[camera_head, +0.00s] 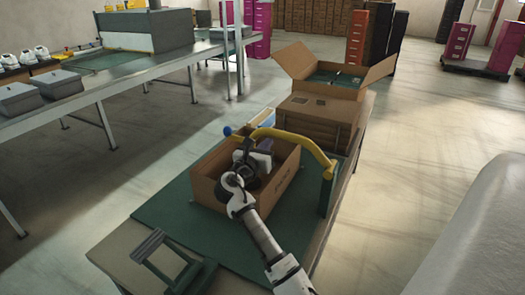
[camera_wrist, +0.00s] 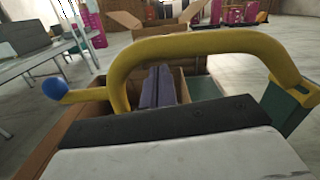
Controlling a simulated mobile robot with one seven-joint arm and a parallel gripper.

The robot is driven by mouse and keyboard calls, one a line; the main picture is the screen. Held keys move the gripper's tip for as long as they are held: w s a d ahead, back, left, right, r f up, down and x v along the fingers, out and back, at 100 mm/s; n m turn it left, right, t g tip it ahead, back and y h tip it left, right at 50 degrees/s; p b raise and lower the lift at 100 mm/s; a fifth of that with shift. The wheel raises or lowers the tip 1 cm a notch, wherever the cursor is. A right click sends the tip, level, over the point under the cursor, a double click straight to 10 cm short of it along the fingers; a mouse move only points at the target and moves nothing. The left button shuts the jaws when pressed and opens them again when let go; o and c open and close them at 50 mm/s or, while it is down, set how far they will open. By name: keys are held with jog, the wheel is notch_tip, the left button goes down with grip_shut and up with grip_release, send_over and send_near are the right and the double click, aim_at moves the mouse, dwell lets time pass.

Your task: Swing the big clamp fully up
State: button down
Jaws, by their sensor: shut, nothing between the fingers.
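The big clamp is a yellow arched bar (camera_head: 292,138) with a blue knob (camera_head: 227,131) at its left end. Its right end meets a green post (camera_head: 325,195) at the right edge of the green mat. The bar lies down across an open cardboard box (camera_head: 208,190). In the wrist view the yellow bar (camera_wrist: 200,47) arches across the picture, with the blue knob (camera_wrist: 53,88) at left and the green post (camera_wrist: 287,108) at right. My gripper (camera_head: 266,145) is over the box, close to the bar. Its shut, empty purple-grey fingers (camera_wrist: 158,88) show under the arch; contact is unclear.
A dark green frame (camera_head: 165,262) stands at the table's near left corner. Behind the clamp, an open carton (camera_head: 335,92) sits on stacked cardboard (camera_head: 318,125). A long bench (camera_head: 120,78) with grey bins stands at left.

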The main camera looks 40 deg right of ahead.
jog(key=shift+r, duration=0.15)
jog(key=s+d+r+m+p, duration=0.2)
jog(key=s+r+m+p, duration=0.15)
jog(key=r+m, duration=0.2)
jog(key=s+d+r+m+p, duration=0.1)
jog(key=s+r+m+p, duration=0.1)
jog(key=s+r+m, duration=0.4)
jog(key=s+d+r+m, duration=0.2)
jog(key=s+m, duration=0.1)
jog(key=s, duration=0.2)
jog(key=s+d+r+m+g+p, duration=0.1)
jog(key=s+d+r+m, duration=0.1)
jog(key=s, duration=0.4)
jog(key=shift+d+m, duration=0.45)
jog(key=shift+d, duration=0.3)
